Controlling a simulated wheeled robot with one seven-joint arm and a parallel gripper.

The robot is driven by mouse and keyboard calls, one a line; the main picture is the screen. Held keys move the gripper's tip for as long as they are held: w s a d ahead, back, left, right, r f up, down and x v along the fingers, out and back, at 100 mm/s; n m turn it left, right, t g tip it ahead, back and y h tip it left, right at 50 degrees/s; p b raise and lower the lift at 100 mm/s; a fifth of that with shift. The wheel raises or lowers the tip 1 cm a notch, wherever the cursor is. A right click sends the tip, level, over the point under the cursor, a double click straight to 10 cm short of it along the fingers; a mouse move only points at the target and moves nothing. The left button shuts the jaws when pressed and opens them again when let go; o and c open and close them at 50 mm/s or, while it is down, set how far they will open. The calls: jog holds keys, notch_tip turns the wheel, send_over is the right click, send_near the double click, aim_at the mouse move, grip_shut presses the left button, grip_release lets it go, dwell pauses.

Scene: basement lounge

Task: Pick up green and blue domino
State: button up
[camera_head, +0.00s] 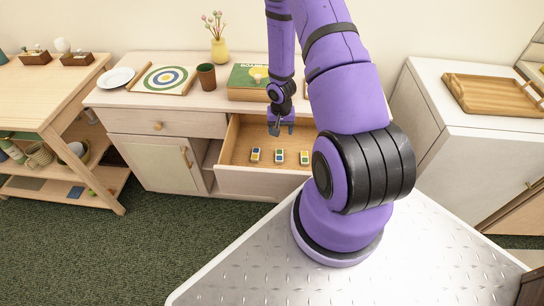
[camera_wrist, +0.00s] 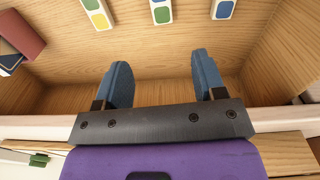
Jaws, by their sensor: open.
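The green and blue domino (camera_head: 279,157) is the middle one of three lying in a row in the open drawer. In the wrist view the domino (camera_wrist: 161,12) is at the top centre, its green half closer to my gripper, its blue half cut by the picture edge. My gripper (camera_head: 281,131) is open and empty, toward the back of the drawer, behind the row. In the wrist view my gripper (camera_wrist: 160,62) has its fingers spread, apart from the domino and roughly lined up with it.
A blue and yellow domino (camera_head: 255,155) lies on the left, and a green and yellow domino (camera_head: 304,157) on the right. The drawer (camera_head: 260,180) has walls around them. A green box (camera_head: 246,84) and a brown cup (camera_head: 206,77) stand on the cabinet top.

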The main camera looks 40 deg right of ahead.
aim_at(279, 154)
jog(key=shift+s+a+f, duration=0.1)
jog(key=shift+a+f, duration=0.05)
jog(key=shift+f, duration=3.15)
jog(key=shift+s+a+f, duration=0.1)
jog(key=shift+f, duration=3.2)
jog(key=c, duration=1)
